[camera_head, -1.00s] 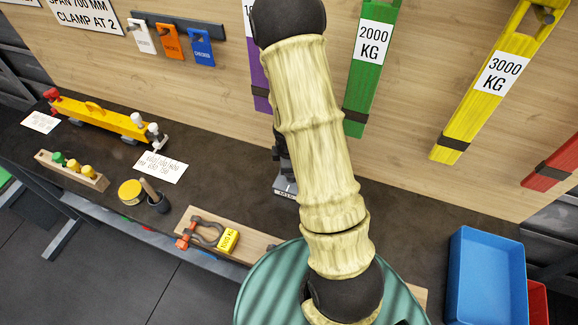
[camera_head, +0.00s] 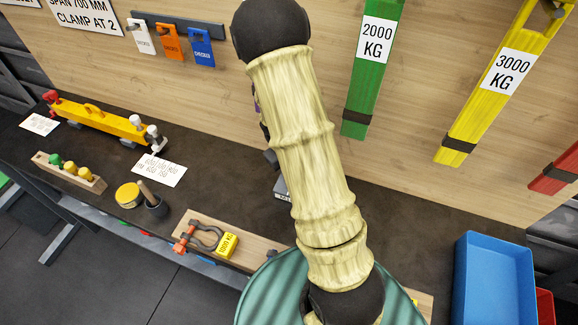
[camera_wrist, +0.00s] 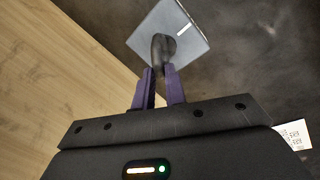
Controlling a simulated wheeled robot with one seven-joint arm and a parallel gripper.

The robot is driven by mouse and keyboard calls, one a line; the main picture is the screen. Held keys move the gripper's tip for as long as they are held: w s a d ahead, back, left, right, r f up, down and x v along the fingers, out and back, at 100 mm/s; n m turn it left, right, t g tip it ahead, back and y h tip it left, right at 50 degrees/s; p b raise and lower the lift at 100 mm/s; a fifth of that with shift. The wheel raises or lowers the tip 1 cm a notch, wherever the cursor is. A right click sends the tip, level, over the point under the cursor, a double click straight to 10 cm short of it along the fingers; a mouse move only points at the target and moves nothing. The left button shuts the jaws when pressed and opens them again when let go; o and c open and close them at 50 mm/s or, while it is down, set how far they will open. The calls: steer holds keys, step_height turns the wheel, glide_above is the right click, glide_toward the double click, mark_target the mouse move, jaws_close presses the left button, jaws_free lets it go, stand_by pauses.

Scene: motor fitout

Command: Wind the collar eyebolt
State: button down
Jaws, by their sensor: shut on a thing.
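The collar eyebolt (camera_wrist: 162,49) is a dark, rounded piece that stands over a square grey block (camera_wrist: 182,24) in the wrist view. My gripper (camera_wrist: 160,75) has purple fingers, one on each side of the eyebolt's near end, and is shut on it. The eye's shape and the thread are not clear from this angle. In the head view, part of the grey block (camera_head: 282,188) shows on the bench beside my arm. My arm hides most of the gripper and the eyebolt there.
A shackle (camera_head: 205,236) with a yellow tag lies on a wooden board. A blue crate (camera_head: 494,283) is at right. Slings hang behind, including a green one (camera_head: 372,75).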

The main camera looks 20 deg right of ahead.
steer(key=m, duration=0.5)
steer(key=shift+w+d+r+m+g, duration=0.15)
steer(key=shift+w+d+m+g, duration=0.15)
steer(key=shift+g, duration=0.1)
steer(key=m, duration=0.3)
steer(key=m+g, duration=0.1)
steer(key=m, duration=0.1)
steer(key=shift+s+d+y+p, duration=0.15)
steer(key=shift+d+y+p, duration=0.15)
steer(key=shift+p, duration=0.1)
steer(key=shift+m, duration=0.3)
steer(key=c, duration=1.5)
jaws_free()
steer(key=shift+s, duration=0.15)
steer(key=shift+o, duration=0.2)
steer(key=shift+a, duration=0.1)
step_height(320, 180, up, 12)
steer(key=w+a+b, duration=0.1)
steer(key=b, duration=0.1)
steer(key=shift+w+a+f, duration=0.2)
steer(key=shift+w+a, duration=0.1)
